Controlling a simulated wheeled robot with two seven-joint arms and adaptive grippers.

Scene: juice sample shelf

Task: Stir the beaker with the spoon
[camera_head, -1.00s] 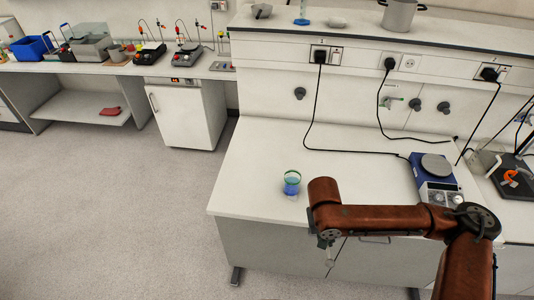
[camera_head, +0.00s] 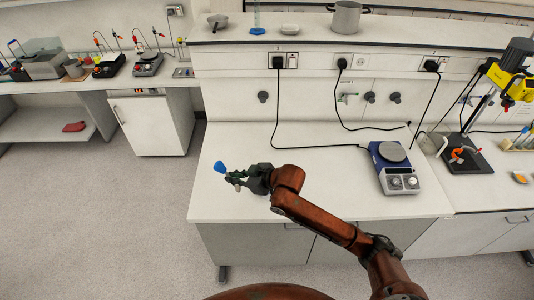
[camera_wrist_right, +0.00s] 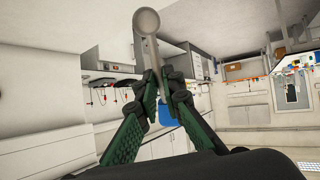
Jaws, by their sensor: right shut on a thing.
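My right gripper (camera_head: 236,180) is over the left part of the white worktop in the head view. In the right wrist view its green fingers (camera_wrist_right: 155,82) are closed on the handle of a grey spoon (camera_wrist_right: 146,22), whose round bowl sticks out past the fingertips. A small blue shape (camera_head: 220,167) shows just beyond the fingertips in the head view; I cannot tell whether it is part of the beaker. The beaker is otherwise not clearly visible, and my arm and gripper cover part of that area. My left gripper is not in view.
The white worktop (camera_head: 330,200) is mostly clear in the middle. A blue hotplate-like device (camera_head: 394,168) stands to its right, with a stand and yellow-headed stirrer (camera_head: 510,68) beyond. Black cables hang over the back. A pot (camera_head: 346,18) stands on the upper shelf.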

